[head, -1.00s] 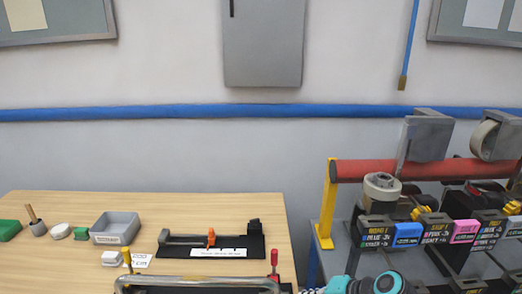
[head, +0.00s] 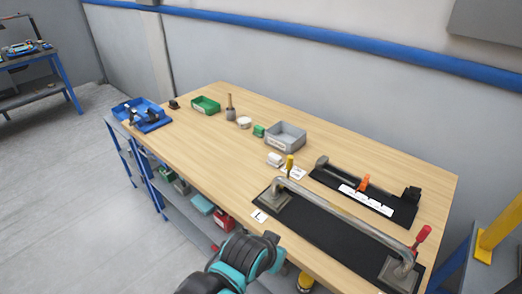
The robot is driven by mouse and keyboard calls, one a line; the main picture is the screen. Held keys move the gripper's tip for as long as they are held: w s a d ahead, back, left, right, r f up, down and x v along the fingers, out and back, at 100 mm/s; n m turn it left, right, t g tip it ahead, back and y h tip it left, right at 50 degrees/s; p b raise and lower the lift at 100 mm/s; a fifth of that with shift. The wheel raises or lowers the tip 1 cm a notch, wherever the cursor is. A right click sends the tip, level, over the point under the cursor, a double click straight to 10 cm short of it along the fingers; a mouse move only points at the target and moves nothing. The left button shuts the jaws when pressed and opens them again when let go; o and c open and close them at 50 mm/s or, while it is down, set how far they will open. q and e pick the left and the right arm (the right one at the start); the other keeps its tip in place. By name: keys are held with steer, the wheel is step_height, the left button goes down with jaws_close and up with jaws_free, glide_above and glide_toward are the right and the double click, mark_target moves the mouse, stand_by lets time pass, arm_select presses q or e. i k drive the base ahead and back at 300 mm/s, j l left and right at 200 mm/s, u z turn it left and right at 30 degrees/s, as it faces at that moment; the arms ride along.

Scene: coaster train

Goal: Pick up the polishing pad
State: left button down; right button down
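I cannot tell for sure which item is the polishing pad. A small round white piece (head: 244,122) lies on the wooden table between a wooden-handled tool and a green block. A white block (head: 275,159) lies closer, beside a printed card. Both rest on the table with nothing gripping them. A teal and black part of my own arm shows at the bottom middle, in front of the table's near edge. No gripper fingers are visible on it.
The wooden table (head: 200,140) holds a grey bin (head: 286,137), a green tray (head: 206,104), a green block (head: 259,131), a wooden-handled tool (head: 230,108) and a blue tray (head: 143,114). A bent metal tube (head: 340,215) crosses a black mat. The table's left part has bare room.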

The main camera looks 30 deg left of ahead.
mark_target(275, 160)
steer(key=u, duration=0.95)
